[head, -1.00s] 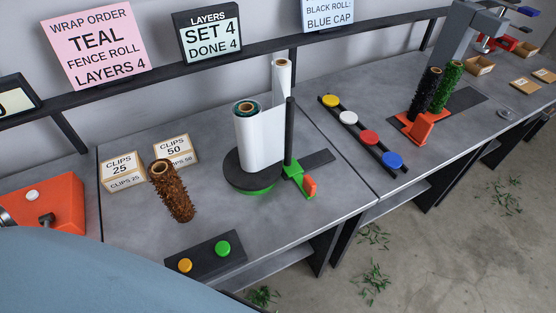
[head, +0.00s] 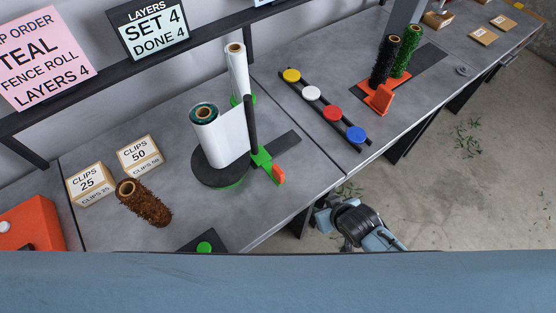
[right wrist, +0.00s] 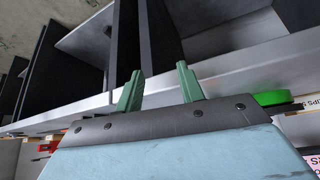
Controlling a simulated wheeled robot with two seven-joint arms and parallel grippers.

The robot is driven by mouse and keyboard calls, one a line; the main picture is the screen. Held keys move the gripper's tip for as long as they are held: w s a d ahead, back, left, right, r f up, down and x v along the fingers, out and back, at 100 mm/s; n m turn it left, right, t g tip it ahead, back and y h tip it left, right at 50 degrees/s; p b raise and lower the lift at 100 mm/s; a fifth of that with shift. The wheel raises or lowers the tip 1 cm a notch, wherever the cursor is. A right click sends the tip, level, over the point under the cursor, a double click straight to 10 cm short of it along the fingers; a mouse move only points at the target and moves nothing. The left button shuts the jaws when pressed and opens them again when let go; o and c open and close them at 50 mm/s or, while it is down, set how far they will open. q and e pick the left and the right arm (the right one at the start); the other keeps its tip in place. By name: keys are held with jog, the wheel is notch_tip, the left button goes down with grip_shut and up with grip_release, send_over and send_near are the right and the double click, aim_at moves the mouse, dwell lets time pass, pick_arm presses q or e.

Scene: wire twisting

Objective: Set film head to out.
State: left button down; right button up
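The film head (head: 266,163) looks to be the green carriage with an orange lever (head: 278,174), on a dark track beside a black upright post (head: 251,124). White film (head: 229,140) stretches from a teal-wrapped roll (head: 204,128) on a round turntable (head: 207,170) toward the post and a white film roll (head: 237,72) behind. My right gripper (head: 326,214) is beyond the bench's front edge, to the right of and below the lever, touching nothing. In the right wrist view its two fingers (right wrist: 160,84) are apart and empty. My left gripper is out of view.
A bar with yellow, white, red and blue caps (head: 322,107) lies right of the turntable. A button box (head: 205,244) is partly hidden at the front. Signs read layers "set 4, done 4".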

jog(key=n+t+y+p, duration=0.1)
jog(key=n+y+p, duration=0.1)
jog(key=p, duration=0.1)
send_near(280, 171)
jog(key=s+d+r, duration=0.1)
jog(key=d, duration=0.1)
jog(key=shift+n+y, duration=0.4)
jog(key=shift+y, duration=0.1)
jog(key=b+x, duration=0.1)
jog(key=x, duration=0.6)
jog(key=b+x, duration=0.1)
jog(key=x, duration=0.6)
jog(key=shift+w+a+f, duration=0.15)
jog(key=shift+w+a, duration=0.05)
jog(key=shift+a, duration=0.2)
grip_shut()
